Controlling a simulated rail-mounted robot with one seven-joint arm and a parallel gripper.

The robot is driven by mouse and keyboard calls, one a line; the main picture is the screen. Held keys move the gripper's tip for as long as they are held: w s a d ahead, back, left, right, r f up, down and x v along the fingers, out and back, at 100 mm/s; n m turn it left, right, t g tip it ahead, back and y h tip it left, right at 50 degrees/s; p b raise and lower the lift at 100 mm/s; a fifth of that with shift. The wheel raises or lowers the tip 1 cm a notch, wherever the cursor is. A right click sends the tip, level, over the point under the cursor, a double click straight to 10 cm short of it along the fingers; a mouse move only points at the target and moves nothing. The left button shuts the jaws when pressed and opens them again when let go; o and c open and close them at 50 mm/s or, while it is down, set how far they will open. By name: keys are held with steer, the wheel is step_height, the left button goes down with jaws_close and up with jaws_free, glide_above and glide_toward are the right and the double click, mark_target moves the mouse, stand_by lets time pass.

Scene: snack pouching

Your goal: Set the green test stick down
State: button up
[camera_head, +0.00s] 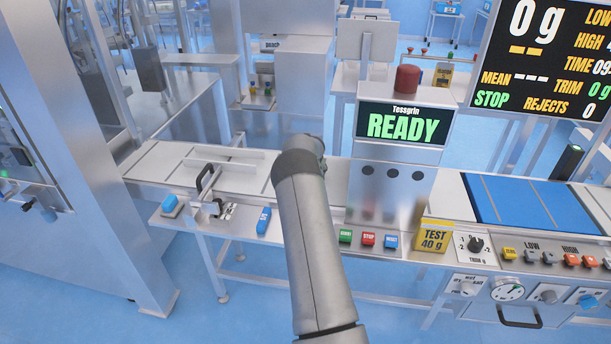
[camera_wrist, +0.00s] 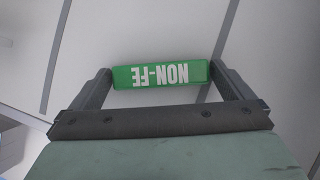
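The green test stick (camera_wrist: 160,75), marked NON-FE, shows in the wrist view. It lies crosswise between the two fingertips of my gripper (camera_wrist: 162,82), with a finger against each end. The gripper looks shut on it. A pale surface with dark seam lines lies beneath; the gap between stick and surface cannot be judged. In the head view my arm hides the gripper and the stick.
A pale conveyor (camera_head: 155,163) with a black handle (camera_head: 206,178) runs left of the READY detector (camera_head: 398,170). A blue stick-like piece (camera_head: 264,221) sits on the front ledge. A yellow TEST 40 g block (camera_head: 435,236) stands right of the buttons.

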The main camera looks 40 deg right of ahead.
steer(key=shift+r, duration=0.1)
steer(key=shift+r, duration=0.25)
steer(key=b+v, duration=0.2)
steer(key=v, duration=1)
steer(key=s+a+r+n+g+y, duration=0.1)
steer(key=s+a+r+n, duration=0.2)
steer(key=s+a+n, duration=0.35)
steer(key=s+a+r+n+y, duration=0.25)
steer(key=a+n, duration=0.55)
steer(key=a, duration=0.4)
steer(key=s+a+r+n+g+y, duration=0.1)
steer(key=s+a+r+n, duration=0.2)
steer(key=s+a+n, duration=0.55)
steer(key=s+a+f+n+g+h, duration=0.1)
steer(key=s+a+n, duration=0.5)
steer(key=s+n, duration=0.3)
steer(key=s+a+f+n+g+h, duration=0.1)
steer(key=s+a+n+g, duration=0.1)
steer(key=s+a+n, duration=0.5)
steer(key=s+n, duration=0.2)
steer(key=s, duration=0.3)
steer(key=shift+p, duration=0.3)
steer(key=shift+a, duration=0.15)
